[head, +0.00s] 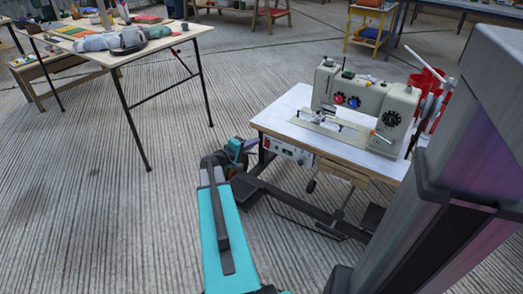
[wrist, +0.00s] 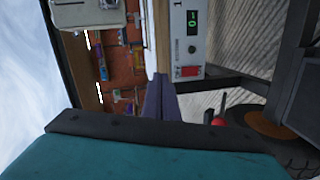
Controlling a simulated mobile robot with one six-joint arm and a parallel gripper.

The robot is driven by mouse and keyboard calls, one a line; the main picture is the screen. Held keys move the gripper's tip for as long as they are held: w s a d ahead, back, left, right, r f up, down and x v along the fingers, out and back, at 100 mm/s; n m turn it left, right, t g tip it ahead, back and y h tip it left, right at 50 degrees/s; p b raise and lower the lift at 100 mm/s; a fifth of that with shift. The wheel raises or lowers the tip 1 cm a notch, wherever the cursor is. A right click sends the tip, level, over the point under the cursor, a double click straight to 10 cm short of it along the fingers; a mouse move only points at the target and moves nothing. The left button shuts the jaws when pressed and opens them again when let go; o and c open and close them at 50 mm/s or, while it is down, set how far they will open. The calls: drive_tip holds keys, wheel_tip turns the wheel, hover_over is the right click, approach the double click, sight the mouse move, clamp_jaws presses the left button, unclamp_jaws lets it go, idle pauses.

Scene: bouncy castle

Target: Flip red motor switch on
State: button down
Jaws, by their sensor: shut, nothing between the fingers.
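A sewing machine (head: 365,100) stands on a white-topped table (head: 272,122). Under its front edge hangs a pale control box (head: 290,152). The red motor switch (head: 266,143) is at the box's left end. In the wrist view the box shows turned on its side, with a green-lit display (wrist: 193,21) and the red switch (wrist: 189,72). My gripper (wrist: 162,80) is shut and empty; its purple fingers end just left of the switch in that view. In the head view my gripper (head: 252,143) is close to the switch. Whether it touches the switch cannot be told.
Below the table are dark legs and a pedal frame (head: 310,210). Red buckets (head: 426,88) stand behind the machine. Another table (head: 140,50) with cloth and items is at the upper left. Ribbed floor (head: 90,205) is clear to the left of my arm.

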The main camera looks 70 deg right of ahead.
drive_tip(key=w+a+f+n+t, duration=0.1)
drive_tip(key=w+a+f+n, duration=0.2)
drive_tip(key=f, duration=0.5)
drive_tip(key=shift+a+f+h, duration=0.3)
drive_tip(key=shift+a+h, duration=0.1)
drive_tip(key=shift+a, duration=0.4)
drive_tip(key=shift+s+d, duration=0.1)
drive_tip(key=b, duration=0.4)
approach(266, 146)
drive_tip(key=x, duration=0.5)
drive_tip(key=shift+d+f, duration=0.15)
drive_tip(key=shift+s+d, duration=0.1)
drive_tip(key=shift+d, duration=0.5)
